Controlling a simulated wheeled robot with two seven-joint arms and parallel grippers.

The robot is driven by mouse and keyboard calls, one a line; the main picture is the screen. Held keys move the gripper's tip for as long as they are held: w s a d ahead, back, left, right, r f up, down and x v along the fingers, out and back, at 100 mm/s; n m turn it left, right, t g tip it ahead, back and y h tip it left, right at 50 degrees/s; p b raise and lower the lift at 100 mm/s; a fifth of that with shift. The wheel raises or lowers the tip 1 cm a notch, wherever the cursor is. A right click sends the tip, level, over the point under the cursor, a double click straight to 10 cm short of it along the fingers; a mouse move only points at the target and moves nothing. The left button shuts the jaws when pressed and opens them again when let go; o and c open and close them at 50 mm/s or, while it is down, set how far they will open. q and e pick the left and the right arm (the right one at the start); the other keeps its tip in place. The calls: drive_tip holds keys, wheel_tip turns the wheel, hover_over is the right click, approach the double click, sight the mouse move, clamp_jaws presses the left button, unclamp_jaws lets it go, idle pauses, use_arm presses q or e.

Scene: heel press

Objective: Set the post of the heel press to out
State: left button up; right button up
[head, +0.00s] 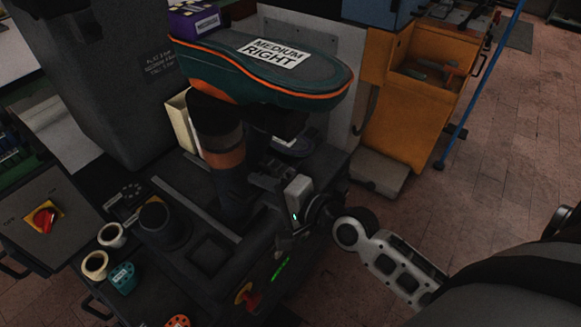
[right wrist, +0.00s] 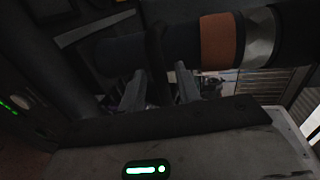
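The heel press post (head: 222,150) is a thick dark cylinder with an orange-brown band, standing beneath a large teal sole (head: 265,75) with an orange edge, labelled "MEDIUM RIGHT". In the right wrist view the post (right wrist: 218,42) runs across the top, close beyond my fingers. My right gripper (head: 264,184) is beside the lower post, on its right in the head view. In the right wrist view its two fingers (right wrist: 160,88) are apart, with a dark upright part of the press beyond them; contact cannot be told. My left gripper is not in view.
A control box with a red knob (head: 45,217) stands at left. Tape rolls (head: 95,264) and a teal tagged piece (head: 123,277) lie at the front left. Another red knob (head: 246,296) is below my right gripper.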

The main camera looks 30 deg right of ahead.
drive_tip(key=b+v, duration=0.2)
drive_tip(key=v, duration=1.4)
drive_tip(key=shift+f, duration=0.1)
drive_tip(key=a+f+n+g+h, duration=0.1)
drive_tip(key=a+f+n, duration=0.3)
drive_tip(key=f+n, duration=0.3)
drive_tip(key=w+a+f+n+g+h, duration=0.1)
drive_tip(key=a+f+n, duration=0.3)
drive_tip(key=f+n, duration=0.4)
drive_tip(key=shift+w+f+g+h, duration=0.25)
drive_tip(key=shift+w+g+h, duration=0.05)
drive_tip(key=shift+g+h, duration=0.45)
idle(0.7)
